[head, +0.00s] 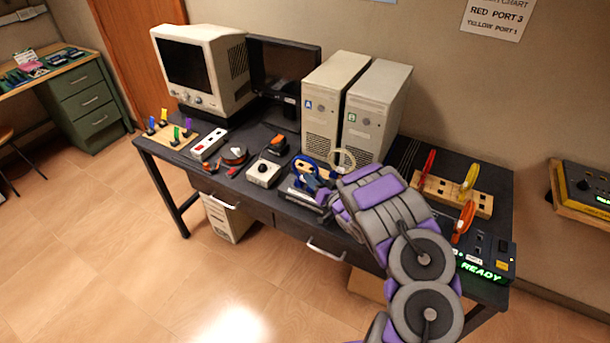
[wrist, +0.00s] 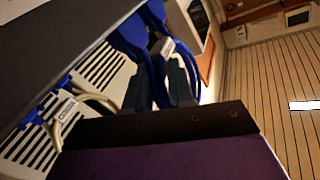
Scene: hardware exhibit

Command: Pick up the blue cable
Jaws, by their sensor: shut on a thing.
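The blue cable (head: 301,166) is a coiled loop near the middle of the dark desk, in front of the computer towers. My gripper (head: 312,190) reaches over the desk's front edge and is shut on the cable. In the wrist view, the blue cable (wrist: 132,38) rises from between my gripper's dark fingers (wrist: 160,88), with a pale tag on it. I cannot tell from the frames whether the cable is clear of its wooden holder. My arm covers part of the desk to the right.
A cream cable (head: 342,160) stands close behind my gripper. Two computer towers (head: 328,100) stand behind that. A wooden rack (head: 440,192) with red, yellow and orange cables is on the right, near a device with a READY display (head: 482,268).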

